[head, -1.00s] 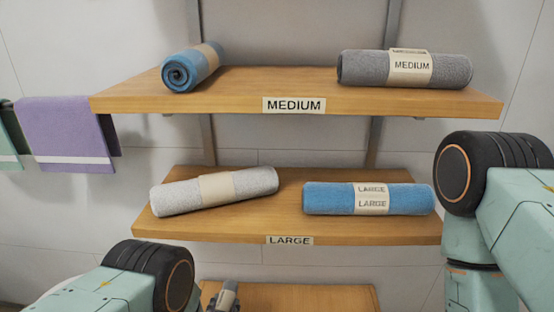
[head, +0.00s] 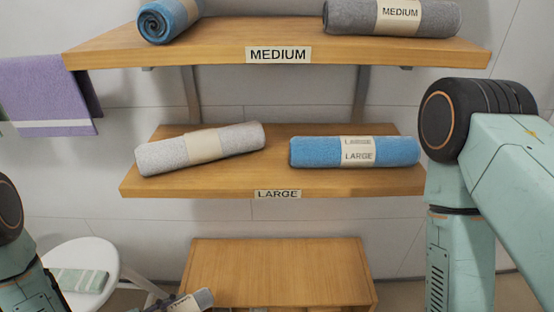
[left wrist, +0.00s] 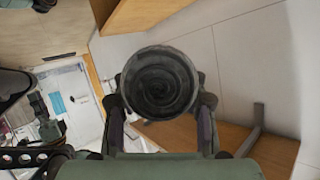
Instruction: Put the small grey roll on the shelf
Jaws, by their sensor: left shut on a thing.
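The small grey roll (head: 202,299) shows at the bottom edge of the head view, partly cut off, with a pale band. In the left wrist view its dark spiral end (left wrist: 160,85) faces the camera between the fingers. My left gripper (head: 178,304) is shut on it, in front of a low wooden surface (head: 280,265). The shelf marked MEDIUM (head: 200,45) is at the top, and the shelf marked LARGE (head: 230,180) is below it. No SMALL label shows. My right arm is at the right; its gripper is out of view.
A blue roll (head: 165,20) and a grey roll (head: 350,18) lie on the upper shelf. A light grey roll (head: 160,158) and a blue roll (head: 305,152) lie below. A purple towel (head: 45,90) hangs left. A white stool (head: 75,250) stands lower left. The low wooden surface looks clear.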

